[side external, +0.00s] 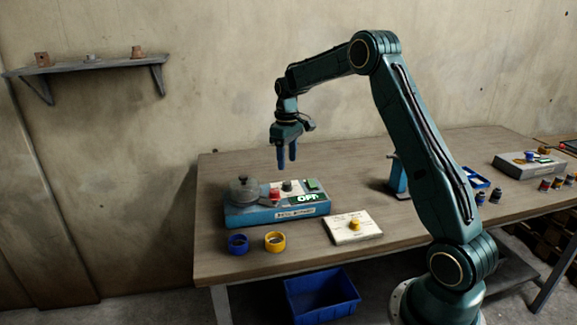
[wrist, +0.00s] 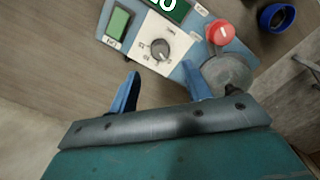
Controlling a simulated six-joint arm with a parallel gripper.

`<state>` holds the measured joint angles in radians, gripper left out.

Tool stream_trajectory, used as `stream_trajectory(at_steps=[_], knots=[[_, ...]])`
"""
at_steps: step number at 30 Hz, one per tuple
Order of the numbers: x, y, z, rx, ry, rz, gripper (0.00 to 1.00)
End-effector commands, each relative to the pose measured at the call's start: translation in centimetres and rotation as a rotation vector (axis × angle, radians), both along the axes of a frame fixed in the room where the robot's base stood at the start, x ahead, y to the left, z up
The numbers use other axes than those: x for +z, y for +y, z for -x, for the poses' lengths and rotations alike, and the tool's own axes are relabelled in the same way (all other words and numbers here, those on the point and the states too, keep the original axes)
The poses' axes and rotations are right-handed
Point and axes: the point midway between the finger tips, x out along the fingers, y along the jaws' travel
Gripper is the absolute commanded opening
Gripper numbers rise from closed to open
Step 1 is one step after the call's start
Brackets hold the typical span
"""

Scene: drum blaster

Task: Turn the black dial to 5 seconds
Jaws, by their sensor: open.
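The black dial (wrist: 160,48) sits on a white plate with printed numbers on the blue drum blaster (side external: 277,212). Its pointer mark is too small to read with certainty. In the side view the dial (side external: 287,187) is between a red button (side external: 274,194) and a green screen (side external: 312,184). The display (side external: 307,198) reads OFF. My gripper (side external: 287,168) points down above the machine, apart from the dial. In the wrist view its two blue fingers (wrist: 162,90) are spread, with nothing between them, and the dial lies beyond their tips.
A round grey lid (side external: 244,189) covers the machine's left end. A blue ring (side external: 237,245) and a yellow ring (side external: 275,241) lie in front. Another grey device (side external: 528,165) and small bottles are farther right.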

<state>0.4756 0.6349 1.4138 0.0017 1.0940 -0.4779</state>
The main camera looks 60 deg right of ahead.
Motion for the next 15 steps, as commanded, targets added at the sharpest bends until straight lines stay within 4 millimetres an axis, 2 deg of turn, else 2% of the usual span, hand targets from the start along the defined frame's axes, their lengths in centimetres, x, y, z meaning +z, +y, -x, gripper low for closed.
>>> stream_trajectory(at_steps=[9,15], knots=[[-4.9,0.0,0.1,0.000,0.003,-0.001,0.48],[-6.8,0.0,0.0,0.000,0.001,0.001,0.48]])
